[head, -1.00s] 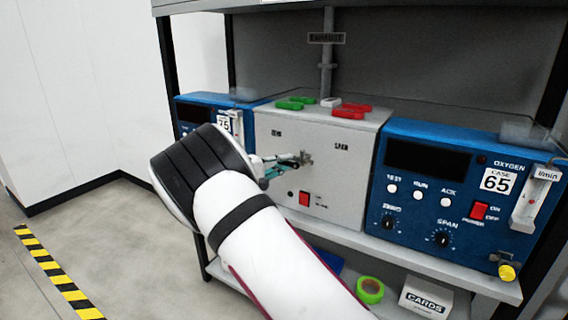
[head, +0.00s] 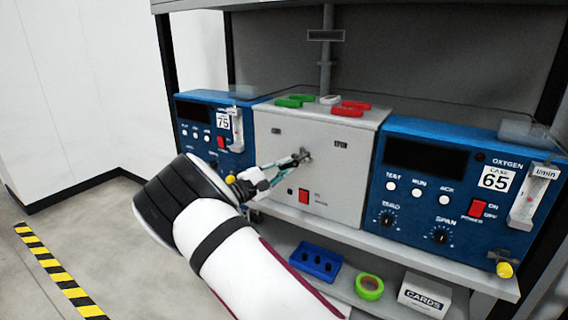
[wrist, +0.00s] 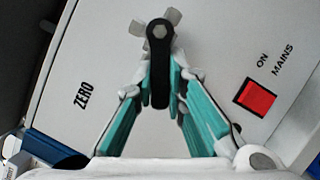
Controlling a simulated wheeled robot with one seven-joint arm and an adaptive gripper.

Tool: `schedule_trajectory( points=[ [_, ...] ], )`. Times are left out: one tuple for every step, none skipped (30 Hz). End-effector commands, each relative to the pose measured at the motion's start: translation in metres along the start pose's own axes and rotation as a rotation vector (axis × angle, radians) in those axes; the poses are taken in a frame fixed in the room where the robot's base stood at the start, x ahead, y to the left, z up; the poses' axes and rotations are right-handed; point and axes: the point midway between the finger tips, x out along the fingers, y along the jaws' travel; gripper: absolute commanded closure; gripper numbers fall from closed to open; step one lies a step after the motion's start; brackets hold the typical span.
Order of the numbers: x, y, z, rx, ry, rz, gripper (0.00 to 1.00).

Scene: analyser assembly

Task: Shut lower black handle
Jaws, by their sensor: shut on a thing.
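The black handle (wrist: 159,62) is a short bar with a rounded end, mounted on a metal valve fitting (wrist: 144,44) on the grey front panel. In the wrist view it runs from the fitting straight down between the fingertips. My gripper (wrist: 161,90) has its teal fingers closed on the handle's lower part. In the head view my gripper (head: 283,166) reaches from the lower left to the valve, and the handle is small and partly covered by the fingers. No second black handle shows clearly.
A grey analyser case (head: 345,165) stands between two blue units (head: 420,225) on a shelf. A red mains switch (wrist: 257,98) is near the handle. A blue holder (head: 316,262), green tape roll (head: 369,287) and cards box (head: 425,296) sit below.

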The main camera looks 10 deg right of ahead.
Motion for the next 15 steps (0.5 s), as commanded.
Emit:
schedule_trajectory(
  points=[
    [-0.001, -0.002, 0.000, -0.044, 0.002, 0.019, 1.00],
    [-0.001, -0.003, 0.000, -0.071, 0.002, 0.030, 1.00],
    [-0.001, -0.004, 0.001, -0.106, 0.002, 0.045, 1.00],
    [-0.001, -0.005, 0.001, -0.133, 0.001, 0.056, 1.00],
    [-0.001, -0.007, 0.001, -0.159, 0.001, 0.066, 1.00],
    [-0.001, -0.008, 0.001, -0.194, 0.002, 0.081, 1.00],
    [-0.001, -0.009, 0.002, -0.220, 0.002, 0.092, 1.00],
    [-0.001, -0.010, 0.002, -0.247, 0.002, 0.103, 1.00],
    [0.000, -0.012, 0.002, -0.282, 0.002, 0.117, 1.00],
    [0.000, -0.013, 0.003, -0.308, 0.002, 0.128, 1.00],
    [0.000, -0.013, 0.003, -0.335, 0.003, 0.139, 1.00],
    [0.000, -0.015, 0.004, -0.370, 0.003, 0.154, 1.00],
    [0.000, -0.016, 0.004, -0.397, 0.003, 0.165, 1.00],
    [0.000, -0.017, 0.005, -0.423, 0.002, 0.175, 1.00],
    [0.001, -0.018, 0.005, -0.458, 0.002, 0.191, 1.00]
  ],
)
